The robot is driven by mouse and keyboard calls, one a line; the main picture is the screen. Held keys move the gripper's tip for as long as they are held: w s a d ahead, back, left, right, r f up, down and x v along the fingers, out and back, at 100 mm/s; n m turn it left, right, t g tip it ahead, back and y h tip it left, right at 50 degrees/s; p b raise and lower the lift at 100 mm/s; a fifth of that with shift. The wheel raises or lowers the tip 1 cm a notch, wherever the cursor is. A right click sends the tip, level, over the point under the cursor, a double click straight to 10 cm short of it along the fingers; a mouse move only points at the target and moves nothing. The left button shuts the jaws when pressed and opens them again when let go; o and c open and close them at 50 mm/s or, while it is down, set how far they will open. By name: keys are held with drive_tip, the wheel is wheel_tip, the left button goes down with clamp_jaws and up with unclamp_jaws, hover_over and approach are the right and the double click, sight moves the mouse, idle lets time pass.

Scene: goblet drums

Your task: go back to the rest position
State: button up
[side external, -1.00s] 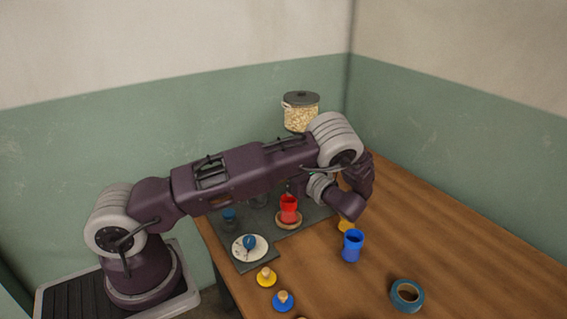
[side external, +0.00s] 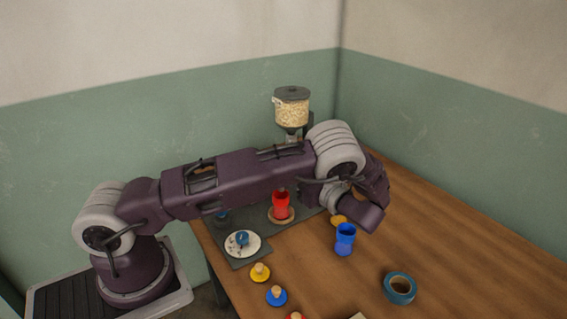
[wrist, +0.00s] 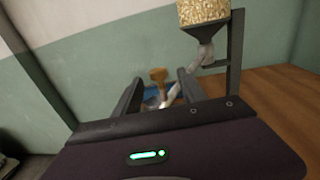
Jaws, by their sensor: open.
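My gripper shows in the wrist view (wrist: 158,92), its two dark fingers apart. A blurred blue thing with a wooden knob (wrist: 159,76) shows beyond the fingers; I cannot tell which piece it is. In the side view my fingers are hidden behind my wrist. A red goblet drum (side external: 281,204) stands upright on a round wooden coaster (side external: 282,219). A blue goblet drum (side external: 345,240) stands on the table below my wrist, with a yellow piece (side external: 338,219) partly hidden behind it.
A grain hopper (side external: 292,107) stands at the back; it shows in the wrist view (wrist: 205,15). A white plate (side external: 253,249) holds a blue object. Yellow (side external: 260,273) and blue (side external: 276,296) knobbed pieces lie at the front.

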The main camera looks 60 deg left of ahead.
drive_tip(key=shift+d, duration=0.1)
drive_tip(key=s+d+r+n+t+h, duration=0.2)
drive_tip(key=s+d+r+n+h, duration=0.3)
drive_tip(key=s, duration=0.3)
drive_tip(key=s+d+r+n+t+h, duration=0.3)
drive_tip(key=s+d+r+n+h, duration=0.3)
drive_tip(key=s, duration=0.3)
drive_tip(key=s+d+r+n+t+h, duration=0.2)
drive_tip(key=s+d+r+n+h, duration=0.3)
drive_tip(key=s, duration=0.4)
drive_tip(key=shift+d+r+n+h, duration=0.3)
drive_tip(key=shift+r+n+h, duration=0.15)
drive_tip(key=shift+h, duration=0.55)
